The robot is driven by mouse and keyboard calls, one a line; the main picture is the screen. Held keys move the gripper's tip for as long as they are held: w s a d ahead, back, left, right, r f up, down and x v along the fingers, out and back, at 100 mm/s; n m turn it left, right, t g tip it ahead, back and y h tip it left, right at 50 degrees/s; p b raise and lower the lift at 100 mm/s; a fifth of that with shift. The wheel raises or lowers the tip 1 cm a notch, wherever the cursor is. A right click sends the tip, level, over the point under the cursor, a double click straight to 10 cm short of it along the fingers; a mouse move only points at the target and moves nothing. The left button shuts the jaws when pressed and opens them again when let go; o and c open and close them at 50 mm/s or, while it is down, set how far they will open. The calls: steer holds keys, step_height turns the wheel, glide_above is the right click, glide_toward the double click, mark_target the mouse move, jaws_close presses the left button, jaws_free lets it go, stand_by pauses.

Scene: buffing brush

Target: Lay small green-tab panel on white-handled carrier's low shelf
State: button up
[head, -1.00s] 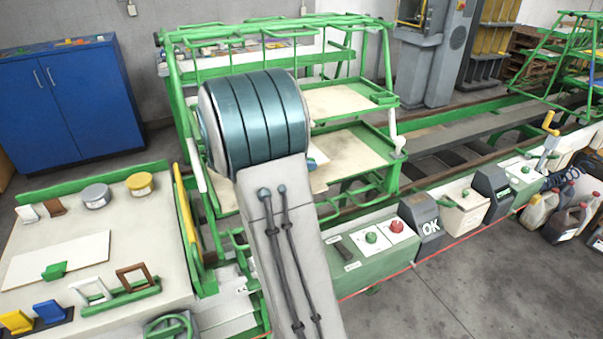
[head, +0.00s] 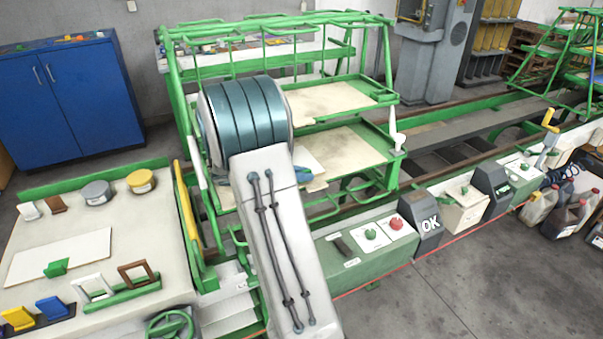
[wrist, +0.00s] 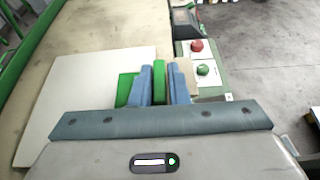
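The white-handled carrier is a green frame with a white handle (head: 397,130) at its right post. Its low shelf (head: 350,147) is a beige board below a similar upper shelf. My gripper (wrist: 159,88) has its blue fingers closed on an upright green tab (wrist: 159,72). A beige edge of the small panel (wrist: 183,70) shows to the right of the fingers, and a bit shows in the head view (head: 318,185) by the low shelf's front. I cannot tell whether it touches the shelf. My arm hides the shelf's left part.
A larger white panel (wrist: 75,100) lies left of my fingers, with a green patch (wrist: 125,88) beside them. Another white panel with a green tab (head: 57,268) lies on the left table. A control box (head: 365,240) stands in front of the carrier.

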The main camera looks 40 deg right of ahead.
steer(key=shift+o, duration=1.1)
steer(key=shift+r, duration=0.3)
steer(key=b+v, duration=0.1)
steer(key=v, duration=1)
steer(key=shift+w+a+f, duration=0.1)
steer(key=shift+w+a, duration=0.05)
steer(key=shift+a, duration=0.35)
steer(key=s+a+m+t+y, duration=0.6)
steer(key=s+a+m+y, duration=0.7)
steer(key=s+a, duration=0.6)
steer(key=shift+s+f+m, duration=0.45)
steer(key=shift+s+m, duration=0.65)
steer(key=shift+s, duration=0.1)
